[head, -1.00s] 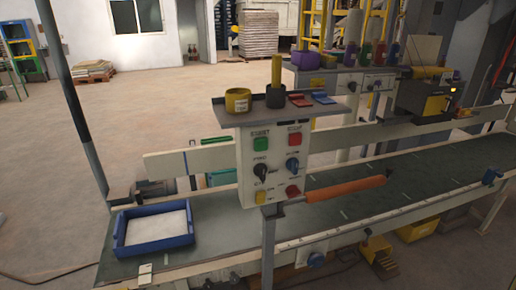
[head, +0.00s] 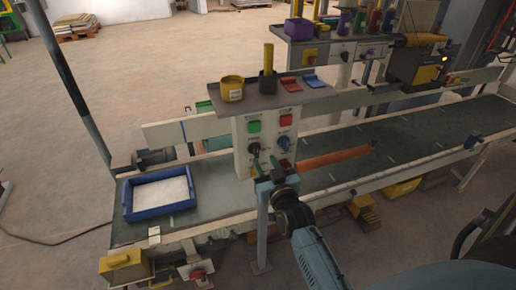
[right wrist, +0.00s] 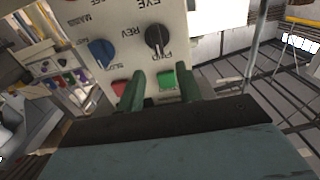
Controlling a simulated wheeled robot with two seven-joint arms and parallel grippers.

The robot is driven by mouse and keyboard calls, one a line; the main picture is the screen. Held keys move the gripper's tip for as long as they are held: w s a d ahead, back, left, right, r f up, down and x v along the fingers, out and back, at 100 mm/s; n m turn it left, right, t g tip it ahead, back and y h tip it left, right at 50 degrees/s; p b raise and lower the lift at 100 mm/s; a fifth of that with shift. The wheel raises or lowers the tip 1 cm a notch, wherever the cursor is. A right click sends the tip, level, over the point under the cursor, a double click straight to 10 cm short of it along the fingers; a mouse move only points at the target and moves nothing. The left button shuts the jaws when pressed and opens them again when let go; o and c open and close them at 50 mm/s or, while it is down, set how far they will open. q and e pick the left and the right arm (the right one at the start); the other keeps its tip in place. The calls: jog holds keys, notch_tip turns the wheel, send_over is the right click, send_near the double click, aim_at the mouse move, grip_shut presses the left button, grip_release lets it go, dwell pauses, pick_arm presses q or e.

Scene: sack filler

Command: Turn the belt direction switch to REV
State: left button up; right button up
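The grey-white control panel (head: 241,158) stands at the belt's near side. Its black belt direction knob (head: 254,147) sits at left, partly behind my gripper; a blue knob (head: 282,143) is to its right. The right wrist view is upside down: the black knob (right wrist: 157,37) has REV lettering beside it, and the blue knob (right wrist: 101,50) is to its left. The knob's exact setting is hard to read. My right gripper (head: 265,165) is in front of the panel. In the wrist view, its green fingers (right wrist: 159,88) are apart and empty, short of the black knob. My left gripper is out of view.
Green (head: 253,127) and red (head: 286,121) buttons sit above the knobs. A shelf (head: 262,102) on top holds a yellow cup and other items. An orange roller (head: 335,157) projects right of the panel. A blue tray (head: 130,207) lies on the belt at left.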

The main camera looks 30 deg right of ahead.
aim_at(258, 148)
jog(key=x, duration=0.7)
grip_shut()
